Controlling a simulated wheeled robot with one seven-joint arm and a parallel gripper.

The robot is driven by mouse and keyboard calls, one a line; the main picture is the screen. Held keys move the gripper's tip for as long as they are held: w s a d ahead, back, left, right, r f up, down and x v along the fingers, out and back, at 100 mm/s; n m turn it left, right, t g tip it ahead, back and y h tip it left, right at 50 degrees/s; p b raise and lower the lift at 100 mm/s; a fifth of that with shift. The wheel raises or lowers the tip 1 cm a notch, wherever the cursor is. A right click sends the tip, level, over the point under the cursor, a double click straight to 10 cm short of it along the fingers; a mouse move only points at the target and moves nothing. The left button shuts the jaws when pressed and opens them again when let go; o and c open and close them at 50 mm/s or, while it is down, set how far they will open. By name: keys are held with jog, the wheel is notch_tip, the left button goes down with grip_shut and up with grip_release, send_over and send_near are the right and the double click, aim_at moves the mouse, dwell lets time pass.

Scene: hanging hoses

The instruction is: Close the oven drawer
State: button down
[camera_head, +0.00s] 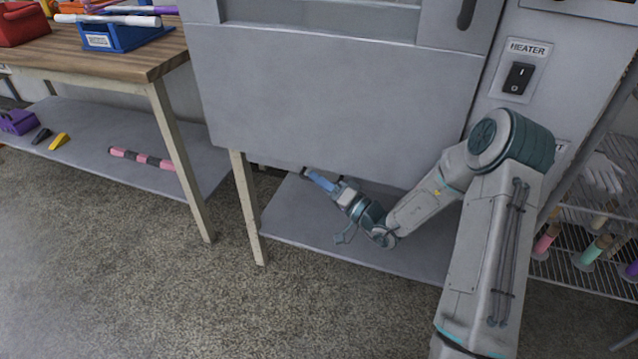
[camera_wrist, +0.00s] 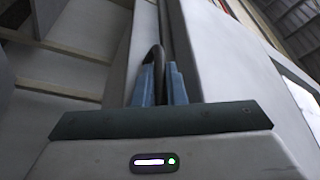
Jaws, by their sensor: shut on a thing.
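The oven (camera_head: 330,90) is a large grey cabinet on a stand, with a broad plain front panel. My gripper (camera_head: 318,180) is at the lower edge of this panel, its blue fingers reaching up under it. In the wrist view, my gripper (camera_wrist: 160,88) has its blue fingers closed around a dark curved handle (camera_wrist: 153,55) beside a light grey panel (camera_wrist: 205,60). The fingers hide part of the handle. I cannot tell which panel is the drawer's, or how far the drawer stands open.
A heater switch (camera_head: 518,78) is on the oven's right side. A grey shelf (camera_head: 350,240) lies below the oven and my gripper. A wooden workbench (camera_head: 110,55) stands left, a wire rack (camera_head: 575,265) right. The floor in front is clear.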

jog(key=c, duration=1.5)
grip_release()
jog(key=shift+w+d, duration=0.15)
jog(key=shift+w, duration=0.1)
jog(key=p+v, duration=0.2)
jog(key=v, duration=1.1)
jog(key=shift+s+d, duration=0.25)
jog(key=shift+s, duration=0.05)
